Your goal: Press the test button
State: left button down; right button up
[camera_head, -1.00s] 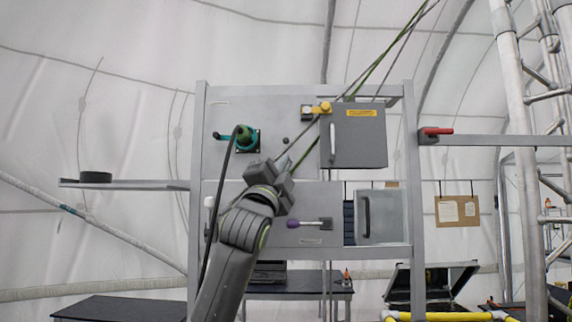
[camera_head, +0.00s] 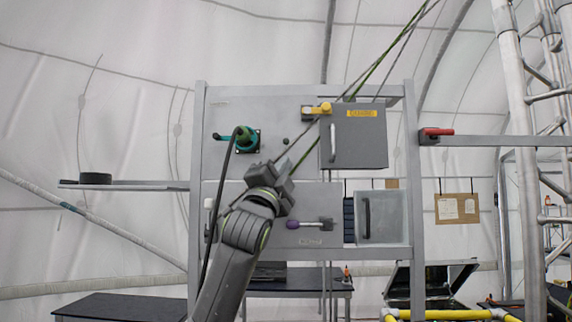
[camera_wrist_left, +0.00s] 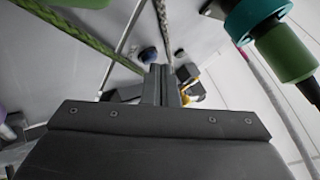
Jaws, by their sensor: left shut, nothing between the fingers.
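A small dark round knob (camera_head: 285,141), which may be the test button, sits on the grey upper panel (camera_head: 270,105). I see no readable label on it. A blue-black round knob (camera_wrist_left: 149,55), likely the same one, shows beyond my fingers in the left wrist view. My left gripper (camera_head: 272,166) is shut and empty in front of the panel, below the knob in the head view. Its fingers (camera_wrist_left: 163,80) are together in the left wrist view and look apart from the knob. The distance to the panel is hard to tell. My right gripper is not in view.
A green connector (camera_head: 244,138) with a black cable is left of the gripper. A grey box (camera_head: 358,140) with a handle and a yellow lever (camera_head: 322,108) are to the right. A purple-ended lever (camera_head: 308,224) is below. Ropes cross diagonally near the gripper.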

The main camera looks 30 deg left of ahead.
pick_arm(q)
jog(key=shift+w, duration=0.15)
dwell(0.4)
jog(key=shift+s+d, duration=0.25)
jog(key=shift+s, duration=0.45)
jog(key=shift+s, duration=0.1)
jog(key=s, duration=0.1)
jog(key=s+d+b, duration=0.1)
jog(key=s, duration=0.1)
jog(key=s+d+b, duration=0.1)
jog(key=shift+s+d, duration=0.15)
